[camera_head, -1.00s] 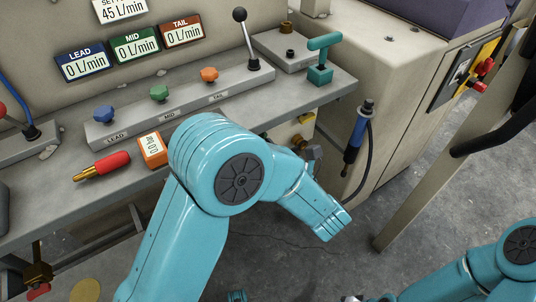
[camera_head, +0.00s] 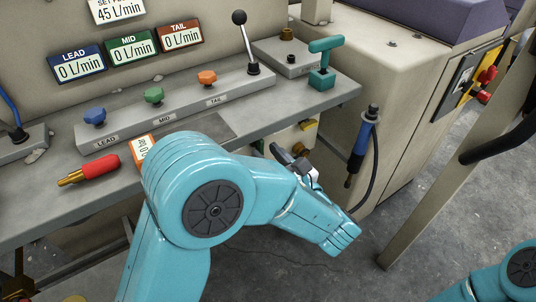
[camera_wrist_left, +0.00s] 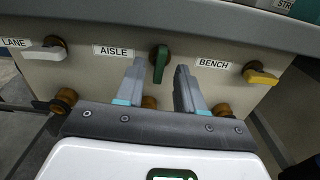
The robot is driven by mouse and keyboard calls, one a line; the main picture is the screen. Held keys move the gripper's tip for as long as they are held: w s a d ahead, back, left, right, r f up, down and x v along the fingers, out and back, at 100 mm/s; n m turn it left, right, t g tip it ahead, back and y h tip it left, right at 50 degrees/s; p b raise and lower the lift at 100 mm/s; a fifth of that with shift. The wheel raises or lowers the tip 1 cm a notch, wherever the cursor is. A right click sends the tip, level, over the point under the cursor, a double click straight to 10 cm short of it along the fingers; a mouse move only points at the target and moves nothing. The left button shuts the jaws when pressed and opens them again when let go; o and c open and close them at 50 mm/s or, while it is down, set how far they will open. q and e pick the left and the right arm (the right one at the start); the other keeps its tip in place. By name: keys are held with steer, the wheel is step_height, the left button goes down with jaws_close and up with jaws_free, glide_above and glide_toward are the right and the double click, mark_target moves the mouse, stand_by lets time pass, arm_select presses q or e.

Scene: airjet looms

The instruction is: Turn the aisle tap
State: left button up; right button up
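The aisle tap (camera_wrist_left: 160,62) has a green handle that stands roughly upright, just right of the AISLE label in the left wrist view. My left gripper (camera_wrist_left: 161,82) is open and empty. Its two fingers point at the panel, one on each side of the green handle in the picture; I cannot tell whether they reach around it. In the head view my left gripper (camera_head: 283,152) is below the bench edge, partly hidden by my own arm. My right gripper is out of view; only part of that arm shows at lower right.
A white-handled tap (camera_wrist_left: 45,52) by the LANE label is on the left, and a yellow-handled tap (camera_wrist_left: 262,77) by the BENCH label is on the right. Brown fittings sit below the taps. A blue tool (camera_head: 361,142) hangs on a cable nearby. The bench (camera_head: 330,95) overhangs the panel.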

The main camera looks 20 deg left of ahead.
arm_select(q)
steer(key=shift+v, duration=2.75)
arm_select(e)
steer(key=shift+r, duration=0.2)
